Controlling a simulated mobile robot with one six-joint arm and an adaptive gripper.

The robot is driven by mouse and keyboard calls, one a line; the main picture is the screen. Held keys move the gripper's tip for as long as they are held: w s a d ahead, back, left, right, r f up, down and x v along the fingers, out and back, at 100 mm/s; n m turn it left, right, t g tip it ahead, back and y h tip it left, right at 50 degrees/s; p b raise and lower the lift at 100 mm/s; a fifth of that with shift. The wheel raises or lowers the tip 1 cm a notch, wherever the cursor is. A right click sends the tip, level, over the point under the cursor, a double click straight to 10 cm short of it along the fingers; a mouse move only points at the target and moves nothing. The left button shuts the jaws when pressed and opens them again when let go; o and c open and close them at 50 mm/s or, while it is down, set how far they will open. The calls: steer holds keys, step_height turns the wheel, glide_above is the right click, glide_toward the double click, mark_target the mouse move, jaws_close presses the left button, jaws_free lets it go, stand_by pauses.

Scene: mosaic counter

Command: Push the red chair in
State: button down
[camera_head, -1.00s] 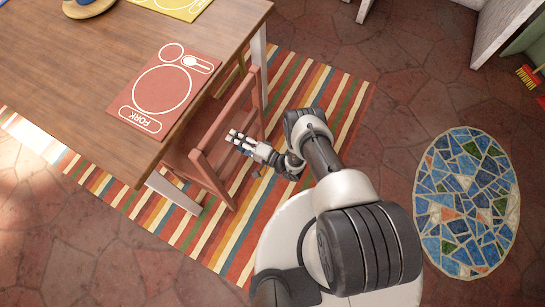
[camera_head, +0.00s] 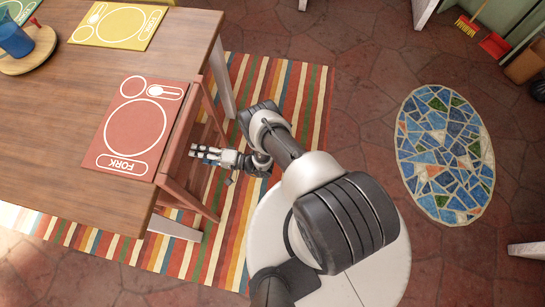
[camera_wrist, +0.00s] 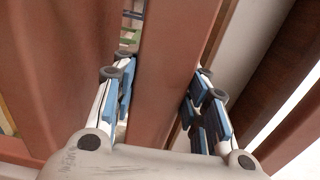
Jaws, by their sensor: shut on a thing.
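The red chair (camera_head: 181,143) stands at the right side of the wooden table (camera_head: 60,155), its back close along the table edge beside the red placemat (camera_head: 136,130). Part of the chair is hidden under the tabletop. My gripper (camera_head: 196,153) reaches the chair back from the right. In the wrist view, my gripper (camera_wrist: 163,100) has its fingers on both sides of a red upright board of the chair (camera_wrist: 165,75) and is shut on it.
A striped rug (camera_head: 270,100) lies under the chair and table edge. A mosaic oval mat (camera_head: 445,155) lies on the open stone floor to the right. A tray (camera_head: 30,62) with a blue cup stands on the table. A broom and red dustpan (camera_head: 494,43) are at the top right.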

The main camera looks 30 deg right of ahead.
steer(key=shift+s+f, duration=0.1)
steer(key=c, duration=1.3)
jaws_free()
steer(key=o, duration=0.4)
